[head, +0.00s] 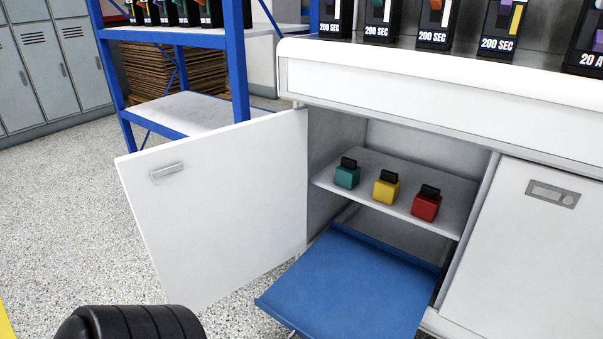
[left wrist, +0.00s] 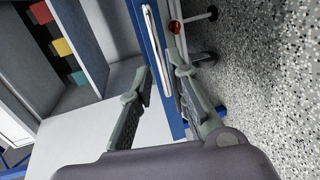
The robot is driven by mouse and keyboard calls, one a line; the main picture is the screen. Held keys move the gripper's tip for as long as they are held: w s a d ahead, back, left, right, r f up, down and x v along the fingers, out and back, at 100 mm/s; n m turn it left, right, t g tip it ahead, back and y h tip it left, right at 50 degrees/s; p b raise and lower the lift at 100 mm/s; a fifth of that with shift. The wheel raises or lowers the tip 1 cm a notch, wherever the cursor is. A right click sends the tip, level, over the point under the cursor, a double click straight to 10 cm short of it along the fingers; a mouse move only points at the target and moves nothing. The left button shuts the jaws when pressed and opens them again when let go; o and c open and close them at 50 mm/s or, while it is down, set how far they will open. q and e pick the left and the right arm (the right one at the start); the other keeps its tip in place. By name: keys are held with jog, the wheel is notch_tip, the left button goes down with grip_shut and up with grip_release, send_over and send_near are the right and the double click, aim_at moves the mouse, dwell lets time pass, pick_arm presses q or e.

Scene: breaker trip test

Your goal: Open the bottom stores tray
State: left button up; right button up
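The bottom stores tray (head: 352,285) is blue and stands pulled out from the cabinet's lower left bay, below the shelf; its visible bed is bare. In the left wrist view its blue front edge (left wrist: 159,28) carries a pale bar handle (left wrist: 152,32). My left gripper (left wrist: 158,70) is open, its two fingers apart on either side of the handle. I cannot tell whether a finger touches it. The left gripper is outside the head view. My right gripper is in neither view.
The white cabinet door (head: 215,210) stands open at the left. A shelf (head: 400,180) above the tray holds a teal block (head: 347,176), a yellow block (head: 386,190) and a red block (head: 426,207). The right door (head: 530,255) is shut. Speckled floor is clear at left.

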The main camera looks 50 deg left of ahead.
pick_arm(q)
jog(key=v, duration=0.7)
jog(key=shift+s, duration=0.3)
jog(key=shift+d+r, duration=0.1)
